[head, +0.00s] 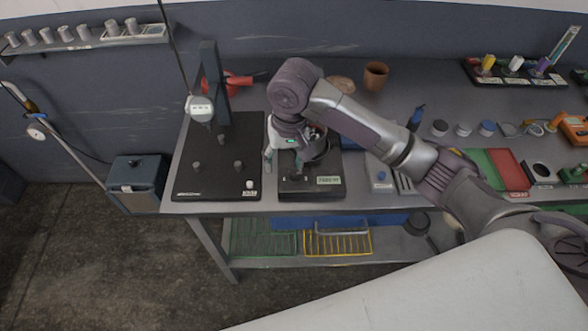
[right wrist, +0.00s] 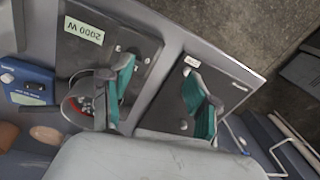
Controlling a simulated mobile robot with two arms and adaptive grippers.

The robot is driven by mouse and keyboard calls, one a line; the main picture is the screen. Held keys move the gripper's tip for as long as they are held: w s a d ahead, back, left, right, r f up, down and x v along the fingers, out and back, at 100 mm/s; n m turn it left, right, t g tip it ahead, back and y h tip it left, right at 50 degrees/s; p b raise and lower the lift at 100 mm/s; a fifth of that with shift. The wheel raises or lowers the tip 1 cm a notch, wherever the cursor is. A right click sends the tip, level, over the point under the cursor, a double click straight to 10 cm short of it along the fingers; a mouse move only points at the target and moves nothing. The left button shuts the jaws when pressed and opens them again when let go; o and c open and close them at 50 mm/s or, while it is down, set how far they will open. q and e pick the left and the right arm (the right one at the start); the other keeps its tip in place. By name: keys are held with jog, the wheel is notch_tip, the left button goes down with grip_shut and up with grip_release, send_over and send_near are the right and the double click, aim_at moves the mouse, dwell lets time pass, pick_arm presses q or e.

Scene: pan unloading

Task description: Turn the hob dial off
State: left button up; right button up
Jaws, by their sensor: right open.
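The hob (head: 335,192) is a dark box with a "2000 W" label on its front, standing near the table's front edge. It also shows in the right wrist view (right wrist: 72,62). Its dial (head: 297,179) is a small dark knob on the front left; I cannot read its setting. In the right wrist view a finger largely hides the dial area. A dark pan (head: 325,152) sits on the hob, partly behind my wrist. My right gripper (head: 284,160) points down above the hob's left side, behind the dial, with teal-padded fingers apart and nothing between them. My left gripper is out of view.
A black board (head: 190,180) with pegs and an upright post stands directly left of the hob. A brown cup (head: 375,76) stands behind. A white-and-grey box (head: 381,178) sits right of the hob. Red (head: 509,170) and green trays lie further right. Wire baskets are on the shelf below.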

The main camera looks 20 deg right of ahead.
notch_tip(320, 180, up, 4)
jog(key=m+h, duration=0.1)
jog(key=m, duration=0.1)
send_over(295, 173)
notch_tip(295, 173, down, 13)
jog(key=p, duration=0.3)
jog(key=shift+f, duration=0.2)
grip_shut()
